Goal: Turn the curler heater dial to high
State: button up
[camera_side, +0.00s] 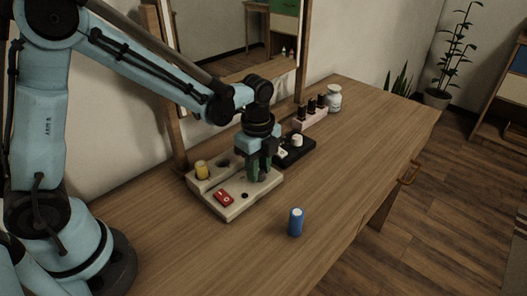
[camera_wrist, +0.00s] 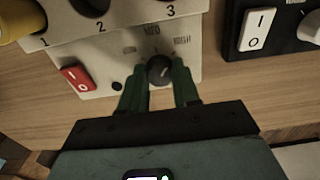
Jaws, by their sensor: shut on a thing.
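The curler heater (camera_side: 238,203) is a beige box on the wooden table. It has numbered holes, a red rocker switch (camera_wrist: 78,78) and a dark round dial (camera_wrist: 160,70). A yellow roller (camera_side: 201,169) stands in the hole numbered 1. My gripper (camera_side: 262,174) points down over the right part of the heater. In the wrist view its green fingers sit on either side of the dial and are shut on it. Small labels arc around the dial, the middle one seeming to read MED. The pointer's exact direction is hard to tell. In the side view the fingers hide the dial.
A black device (camera_wrist: 271,30) with a white switch and white knob stands just right of the heater. A blue roller (camera_side: 296,222) stands upright on the table in front. Behind are a pink rack with dark bottles (camera_side: 311,117), a white jar (camera_side: 334,100) and a mirror. The front right table is clear.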

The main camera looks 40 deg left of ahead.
jog(key=shift+m, duration=1.1)
jog(key=o, duration=1.1)
jog(key=shift+c, duration=0.2)
notch_tip(320, 180, up, 12)
